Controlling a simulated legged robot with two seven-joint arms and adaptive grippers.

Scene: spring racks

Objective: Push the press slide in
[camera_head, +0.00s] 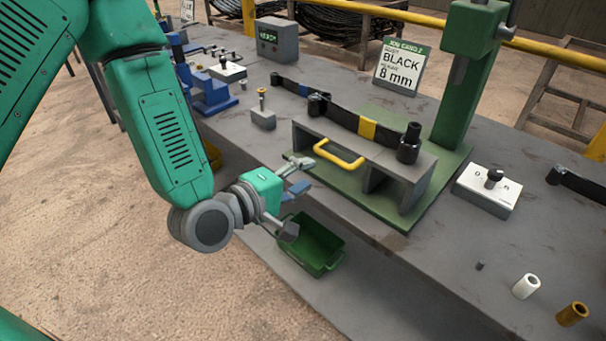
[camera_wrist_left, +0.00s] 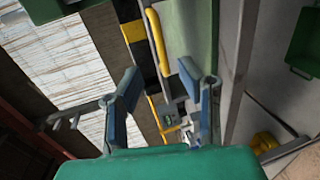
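The press slide (camera_head: 375,160) is a grey block with a yellow handle (camera_head: 339,153) on its front. It sits on a green base plate (camera_head: 365,203) beside the green press column (camera_head: 466,90). A black leaf spring (camera_head: 345,117) with a yellow band lies across its top. My left gripper (camera_head: 294,196) is open and empty, in front of and left of the handle, apart from it. In the left wrist view the handle (camera_wrist_left: 157,42) shows beyond the spread blue-padded fingers (camera_wrist_left: 165,95). My right gripper is not in view.
A green bin (camera_head: 313,245) hangs below the gripper at the bench's front edge. A switch box (camera_head: 486,190) stands right of the press, with a white and a brass bushing (camera_head: 572,313) nearby. A sign (camera_head: 402,67) reads BLACK 8 mm. Blue fixtures (camera_head: 210,92) stand left.

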